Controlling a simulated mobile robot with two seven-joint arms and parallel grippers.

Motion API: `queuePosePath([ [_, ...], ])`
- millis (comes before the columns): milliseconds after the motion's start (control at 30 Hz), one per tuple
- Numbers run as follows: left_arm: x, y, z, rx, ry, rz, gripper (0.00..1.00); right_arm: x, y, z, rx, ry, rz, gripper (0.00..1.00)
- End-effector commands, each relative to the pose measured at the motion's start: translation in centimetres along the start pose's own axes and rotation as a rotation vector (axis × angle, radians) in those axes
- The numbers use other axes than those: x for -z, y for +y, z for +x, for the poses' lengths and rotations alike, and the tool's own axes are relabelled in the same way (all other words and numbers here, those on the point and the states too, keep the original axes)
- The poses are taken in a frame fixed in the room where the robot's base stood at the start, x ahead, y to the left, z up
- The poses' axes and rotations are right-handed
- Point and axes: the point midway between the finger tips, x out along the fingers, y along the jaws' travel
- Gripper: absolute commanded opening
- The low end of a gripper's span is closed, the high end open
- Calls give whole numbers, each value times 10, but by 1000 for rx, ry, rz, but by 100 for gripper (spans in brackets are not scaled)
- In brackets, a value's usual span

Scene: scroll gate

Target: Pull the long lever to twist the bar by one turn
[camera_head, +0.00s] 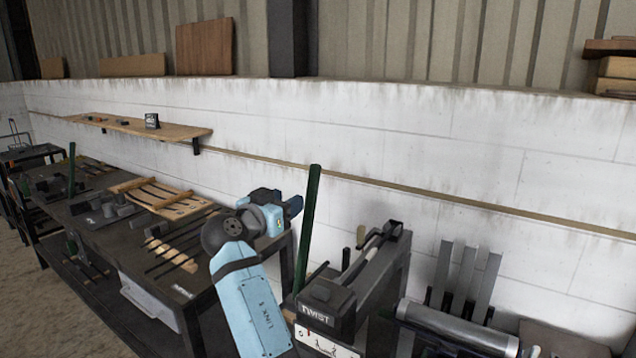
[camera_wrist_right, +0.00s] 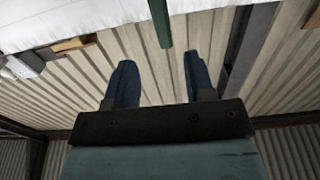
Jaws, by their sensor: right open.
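The long lever (camera_head: 308,230) is a dark green bar. It stands almost upright beside the black machine labelled TWIST (camera_head: 322,302). A thin metal bar (camera_head: 372,246) lies along the top of this machine. My right gripper (camera_head: 296,205) is just left of the lever's upper part in the head view. In the right wrist view its two blue fingers (camera_wrist_right: 158,75) are apart with nothing between them. The lever (camera_wrist_right: 161,22) shows there beyond the fingertips, roughly in line with the gap. I cannot tell whether gripper and lever touch. My left gripper is not in view.
A dark workbench (camera_head: 180,305) with rods, wooden racks and tools runs along the left. Upright grey flat bars (camera_head: 467,280) and a metal cylinder (camera_head: 455,325) stand right of the machine. A white wall (camera_head: 430,155) with a wooden shelf (camera_head: 150,128) is behind.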

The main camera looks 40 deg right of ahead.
Motion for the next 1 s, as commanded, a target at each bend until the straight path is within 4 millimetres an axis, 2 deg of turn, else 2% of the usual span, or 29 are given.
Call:
queuePosePath([
  [300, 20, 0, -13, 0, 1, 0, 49, 4, 0, 68, -1, 2, -3, 49],
  [500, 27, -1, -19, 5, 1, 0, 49, 3, 0, 102, 1, 0, -2, 49],
  [700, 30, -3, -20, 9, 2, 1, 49, 1, 0, 119, 3, 1, -1, 49],
  [1000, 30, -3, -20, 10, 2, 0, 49, 0, 0, 121, 3, 0, -1, 49],
])
